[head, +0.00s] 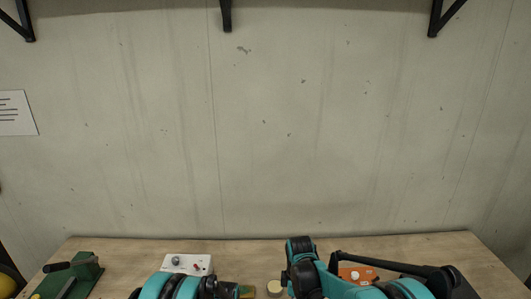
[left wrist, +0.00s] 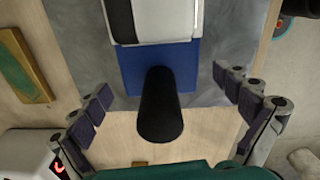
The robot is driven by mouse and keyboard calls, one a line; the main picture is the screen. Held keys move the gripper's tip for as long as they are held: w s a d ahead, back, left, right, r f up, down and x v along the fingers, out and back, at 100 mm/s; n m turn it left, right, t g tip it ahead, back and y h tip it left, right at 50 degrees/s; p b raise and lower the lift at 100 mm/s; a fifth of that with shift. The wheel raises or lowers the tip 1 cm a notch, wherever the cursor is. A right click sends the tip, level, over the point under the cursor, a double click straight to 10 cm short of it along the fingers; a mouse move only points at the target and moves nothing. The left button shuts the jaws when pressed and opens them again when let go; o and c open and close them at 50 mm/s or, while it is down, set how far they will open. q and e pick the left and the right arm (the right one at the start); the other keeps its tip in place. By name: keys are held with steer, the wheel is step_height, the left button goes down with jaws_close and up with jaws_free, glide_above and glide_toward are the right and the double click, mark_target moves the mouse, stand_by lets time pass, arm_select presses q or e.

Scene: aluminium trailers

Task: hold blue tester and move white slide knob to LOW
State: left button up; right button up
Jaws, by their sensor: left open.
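In the left wrist view a blue body (left wrist: 132,72), which looks like the blue tester, lies on a grey surface. A white and grey block (left wrist: 170,20) adjoins it at the top. A thick black cylinder (left wrist: 160,110) stands out from the blue part toward the camera. My left gripper (left wrist: 163,82) is open, its padded fingers on either side of the cylinder and apart from it. A white slide knob and LOW marking cannot be made out. In the head view both my arms show at the bottom; neither gripper's fingers can be made out there.
The wall stands close behind. A green-and-brown block (left wrist: 30,68) shows in the wrist view.

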arm_select(q)
steer(key=shift+r, duration=0.1)
step_height(320, 180, up, 11)
steer(key=shift+r, duration=0.35)
steer(key=shift+s+a+r+m+b, duration=0.15)
steer(key=shift+m+b, duration=0.15)
steer(key=shift+b, duration=0.25)
steer(key=s+a+r+m+t+b, duration=0.3)
steer(key=s+a+m+b, duration=0.1)
steer(key=s+m+b, duration=0.5)
arm_select(e)
steer(key=s+d+m+t+b, duration=0.1)
steer(key=s+d+m+t, duration=0.25)
steer(key=s+m, duration=0.45)
arm_select(q)
steer(key=s+a+f+m+t+b, duration=0.3)
steer(key=s+f+m+b, duration=0.3)
steer(key=s+m+b, duration=0.3)
steer(key=shift+s+a+f+m+t+b, duration=0.15)
steer(key=shift+s+f+m+t+b, duration=0.2)
steer(key=shift+m+t+b, duration=0.4)
arm_select(e)
steer(key=s+d+f+m+t, duration=0.4)
steer(key=s+f+m, duration=0.3)
steer(key=s, duration=0.4)
steer(key=shift+s+f+m, duration=0.25)
steer(key=shift+s+m, duration=0.1)
steer(key=shift+m, duration=0.25)
